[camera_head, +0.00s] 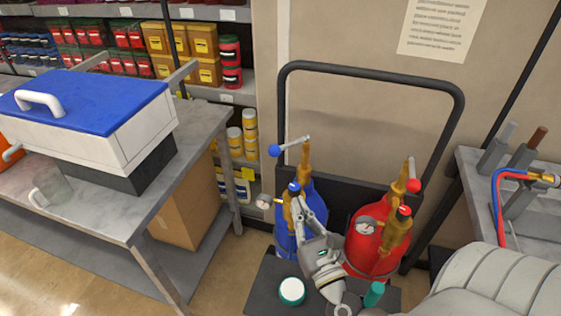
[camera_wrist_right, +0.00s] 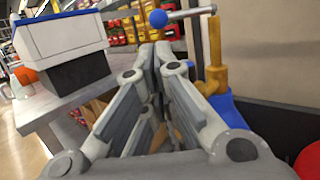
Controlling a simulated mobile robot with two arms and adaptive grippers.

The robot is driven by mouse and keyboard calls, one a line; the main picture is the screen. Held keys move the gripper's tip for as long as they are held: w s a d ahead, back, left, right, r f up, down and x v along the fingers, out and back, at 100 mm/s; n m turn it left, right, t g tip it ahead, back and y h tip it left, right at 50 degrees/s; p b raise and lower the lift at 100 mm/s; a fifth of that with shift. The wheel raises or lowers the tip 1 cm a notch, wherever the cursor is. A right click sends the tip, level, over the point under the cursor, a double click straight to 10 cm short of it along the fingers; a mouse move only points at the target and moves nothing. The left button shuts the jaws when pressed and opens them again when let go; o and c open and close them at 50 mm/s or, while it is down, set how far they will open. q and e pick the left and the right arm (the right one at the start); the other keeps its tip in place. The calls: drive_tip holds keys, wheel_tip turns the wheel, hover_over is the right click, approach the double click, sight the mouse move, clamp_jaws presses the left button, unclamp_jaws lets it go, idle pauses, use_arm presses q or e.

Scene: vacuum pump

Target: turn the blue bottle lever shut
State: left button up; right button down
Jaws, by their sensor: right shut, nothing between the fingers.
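The blue bottle (camera_head: 315,205) stands on a black cart, with a brass valve (camera_head: 305,157) on top. Its lever (camera_head: 292,145) is a grey bar ending in a blue ball (camera_head: 274,151), pointing left from the valve. My right gripper (camera_head: 297,203) is in front of the blue bottle, below the lever, and covers part of the bottle. In the right wrist view the gripper (camera_wrist_right: 153,52) is shut and empty. There the blue ball (camera_wrist_right: 158,18) shows just past the fingertips; whether they touch cannot be told. My left gripper is out of view.
A red bottle (camera_head: 365,240) with a red-ball lever (camera_head: 413,185) stands to the right. The cart's black frame (camera_head: 370,72) rises behind. A grey table (camera_head: 110,225) with a blue-lidded box (camera_head: 90,105) is at the left. A workbench (camera_head: 480,165) is at the right.

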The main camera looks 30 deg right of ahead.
sight(288, 145)
drive_tip(key=x, duration=0.1)
drive_tip(key=p+x, duration=0.1)
drive_tip(key=x, duration=0.1)
drive_tip(key=p+x, duration=0.1)
drive_tip(key=shift+w+r, duration=0.25)
drive_tip(key=shift+r, duration=0.05)
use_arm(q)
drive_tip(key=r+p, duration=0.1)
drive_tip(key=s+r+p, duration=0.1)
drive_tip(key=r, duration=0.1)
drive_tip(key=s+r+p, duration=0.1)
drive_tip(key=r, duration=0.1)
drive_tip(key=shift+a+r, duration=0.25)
use_arm(e)
drive_tip(key=x, duration=0.8)
drive_tip(key=shift+f, duration=0.25)
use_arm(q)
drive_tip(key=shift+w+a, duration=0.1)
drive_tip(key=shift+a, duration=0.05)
use_arm(e)
drive_tip(key=shift+w+d, duration=0.15)
drive_tip(key=shift+d, duration=0.05)
